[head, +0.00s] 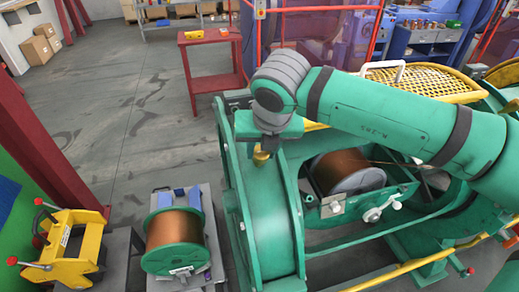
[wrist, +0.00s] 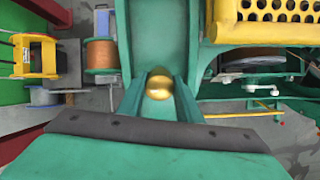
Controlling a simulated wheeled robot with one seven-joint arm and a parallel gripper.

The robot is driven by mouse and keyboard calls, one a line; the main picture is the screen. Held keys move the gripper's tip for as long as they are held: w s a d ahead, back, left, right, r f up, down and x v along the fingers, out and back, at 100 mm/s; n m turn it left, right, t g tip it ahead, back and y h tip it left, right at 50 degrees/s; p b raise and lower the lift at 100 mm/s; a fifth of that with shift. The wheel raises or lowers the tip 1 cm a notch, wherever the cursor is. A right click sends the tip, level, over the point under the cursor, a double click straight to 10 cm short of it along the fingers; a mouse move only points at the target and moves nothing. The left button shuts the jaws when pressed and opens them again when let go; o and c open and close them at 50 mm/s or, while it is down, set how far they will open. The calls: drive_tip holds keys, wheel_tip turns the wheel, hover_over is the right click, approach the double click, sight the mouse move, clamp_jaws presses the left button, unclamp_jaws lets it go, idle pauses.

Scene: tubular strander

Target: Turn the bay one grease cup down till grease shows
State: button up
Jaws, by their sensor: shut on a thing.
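The brass grease cup (wrist: 159,84) sits on top of the green machine frame (wrist: 180,50) in the wrist view. My gripper (wrist: 160,86) has its two fingers on either side of the cup and is shut on it. In the head view the cup (head: 261,155) shows as a small golden piece just below my gripper (head: 262,146), at the top of the green housing (head: 265,225). No grease can be made out at the cup in either view; its base is partly hidden by my fingers.
A copper wire bobbin (head: 345,172) sits in the open bay to the right. A yellow mesh guard (head: 425,82) lies beyond my arm. A green-flanged copper spool (head: 173,240) and a yellow fixture with red knobs (head: 75,243) stand at the left. A red table (head: 212,84) stands behind.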

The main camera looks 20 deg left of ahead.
drive_tip(key=shift+s+d+f+m, duration=0.1)
drive_tip(key=shift+f+m, duration=0.05)
drive_tip(key=shift+m, duration=1.15)
drive_tip(key=o, duration=1)
drive_tip(key=shift+o, duration=0.2)
drive_tip(key=shift+d+r, duration=0.1)
drive_tip(key=shift+r, duration=0.3)
drive_tip(key=v, duration=1)
